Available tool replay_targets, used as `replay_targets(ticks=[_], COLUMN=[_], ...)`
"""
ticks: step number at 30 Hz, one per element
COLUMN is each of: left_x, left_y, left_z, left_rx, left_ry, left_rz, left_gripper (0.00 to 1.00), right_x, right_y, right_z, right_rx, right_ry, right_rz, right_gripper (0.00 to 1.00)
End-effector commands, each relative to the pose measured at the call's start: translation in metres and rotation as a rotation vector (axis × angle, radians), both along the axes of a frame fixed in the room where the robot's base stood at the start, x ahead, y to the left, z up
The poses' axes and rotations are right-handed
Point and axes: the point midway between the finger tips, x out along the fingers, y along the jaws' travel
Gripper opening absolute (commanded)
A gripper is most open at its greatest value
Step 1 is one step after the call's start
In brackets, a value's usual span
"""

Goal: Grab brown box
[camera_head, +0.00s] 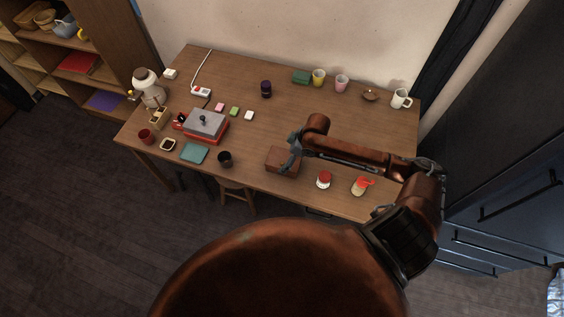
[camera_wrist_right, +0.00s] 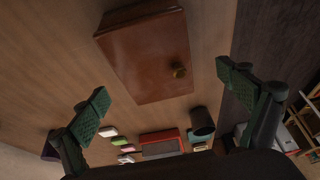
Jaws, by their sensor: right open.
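The brown box (camera_head: 279,163) is a small wooden box near the front edge of the table, right of the middle. In the right wrist view the brown box (camera_wrist_right: 146,55) has a round brass-coloured knob on one face. My right gripper (camera_head: 292,150) is at the box's right and far side in the head view. In the wrist view the right gripper's two green padded fingers (camera_wrist_right: 165,88) are wide apart, with the box ahead between them and bare table showing beside it. I see no finger touching the box. My left gripper is not in view.
A dark cup (camera_head: 225,159) stands left of the box. A red-topped jar (camera_head: 323,180) and a red-and-cream item (camera_head: 361,186) stand to its right, below my right arm. A red-and-grey machine (camera_head: 205,125) is further left. The table (camera_head: 300,115) is clear behind the box.

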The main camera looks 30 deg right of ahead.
Motion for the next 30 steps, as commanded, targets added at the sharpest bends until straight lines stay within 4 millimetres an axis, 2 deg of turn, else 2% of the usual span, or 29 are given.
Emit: replay_targets(ticks=[2,5,12,17,21,30], left_x=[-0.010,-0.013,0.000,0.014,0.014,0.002], left_y=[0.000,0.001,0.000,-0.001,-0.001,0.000], left_z=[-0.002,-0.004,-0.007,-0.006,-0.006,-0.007], left_rx=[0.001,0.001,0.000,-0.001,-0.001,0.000], left_ry=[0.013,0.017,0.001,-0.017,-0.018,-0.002], left_rz=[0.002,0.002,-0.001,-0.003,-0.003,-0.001], left_gripper=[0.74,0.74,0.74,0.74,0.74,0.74], right_x=[0.002,0.005,0.015,0.016,0.017,0.017], right_y=[0.000,-0.001,0.004,0.006,0.007,0.006], right_z=[-0.008,-0.021,-0.051,-0.054,-0.054,-0.054], right_rx=[0.000,0.000,0.000,-0.002,-0.001,-0.002], right_ry=[0.000,0.001,0.000,-0.001,-0.001,0.000], right_rz=[-0.003,-0.005,-0.001,0.000,0.001,0.001], right_gripper=[0.94,0.94,0.94,0.94,0.94,0.74])
